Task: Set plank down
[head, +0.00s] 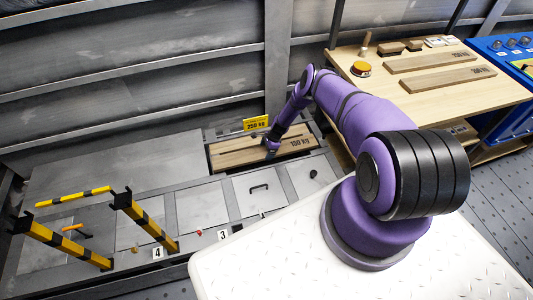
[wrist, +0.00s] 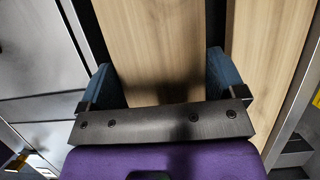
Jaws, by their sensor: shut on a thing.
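My gripper (head: 271,144) is shut on a light wooden plank (head: 236,159) above the recess in the metal deck. In the wrist view its two blue fingers (wrist: 160,84) stand on either side of the plank (wrist: 153,45). A second plank (wrist: 266,45) lies alongside, to the right in the wrist view, with a dark gap between the two. A weight marking in kg shows near the planks' right end in the head view. I cannot tell whether the held plank touches the recess floor; its underside is hidden.
A yellow weight sign (head: 256,123) stands behind the recess. Grey deck panels (head: 205,206) and yellow-black barriers (head: 150,222) lie left and in front. A wooden table (head: 405,95) at right holds more planks (head: 440,80) and an orange button (head: 361,69).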

